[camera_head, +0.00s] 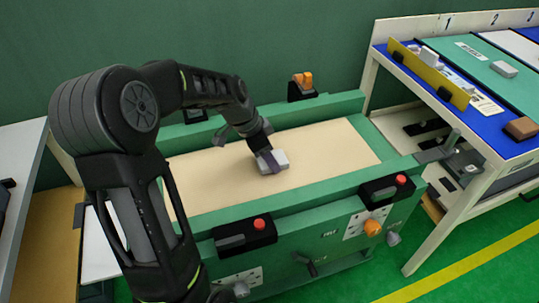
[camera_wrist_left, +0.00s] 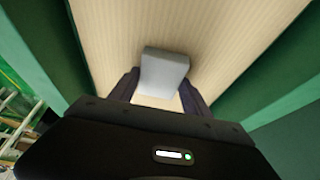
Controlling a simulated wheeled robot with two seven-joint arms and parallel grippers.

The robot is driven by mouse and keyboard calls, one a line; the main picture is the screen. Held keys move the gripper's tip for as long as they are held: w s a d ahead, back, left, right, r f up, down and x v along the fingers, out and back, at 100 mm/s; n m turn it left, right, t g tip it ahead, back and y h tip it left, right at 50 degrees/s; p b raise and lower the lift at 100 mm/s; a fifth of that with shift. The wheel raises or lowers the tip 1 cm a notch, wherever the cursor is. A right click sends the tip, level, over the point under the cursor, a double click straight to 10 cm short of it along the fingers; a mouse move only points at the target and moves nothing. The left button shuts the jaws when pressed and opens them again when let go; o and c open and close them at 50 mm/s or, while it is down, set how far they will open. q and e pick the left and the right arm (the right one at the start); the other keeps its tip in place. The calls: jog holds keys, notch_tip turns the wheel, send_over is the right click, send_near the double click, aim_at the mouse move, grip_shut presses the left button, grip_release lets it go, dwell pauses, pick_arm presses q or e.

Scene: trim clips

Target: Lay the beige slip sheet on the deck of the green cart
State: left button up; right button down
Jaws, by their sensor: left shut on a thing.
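The beige slip sheet (camera_head: 325,145) spans the space between the long green rails of the green cart (camera_head: 330,195). It looks flat and level, and it also fills the middle of the left wrist view (camera_wrist_left: 225,30). I cannot tell whether it touches the deck, which is hidden under it. A light grey block (camera_head: 281,158) is on the sheet near its middle. My left gripper (camera_head: 266,161) is shut on this block, which shows between the dark fingers in the left wrist view (camera_wrist_left: 165,72). My right gripper is not in view.
Black fittings with red buttons (camera_head: 259,224) sit on the cart's near rail, and one with an orange knob (camera_head: 303,82) stands at the far side. A workbench with a blue and green top (camera_head: 487,108) stands at the right. A grey-topped table (camera_head: 22,150) is at the left.

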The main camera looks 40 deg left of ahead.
aim_at(259, 162)
pick_arm(q)
jog(key=shift+f, duration=0.2)
jog(key=o, duration=1.7)
jog(key=shift+c, duration=0.2)
jog(key=shift+r, duration=0.1)
jog(key=shift+p+v, duration=0.45)
jog(key=shift+v, duration=3.4)
jog(key=shift+r, duration=0.1)
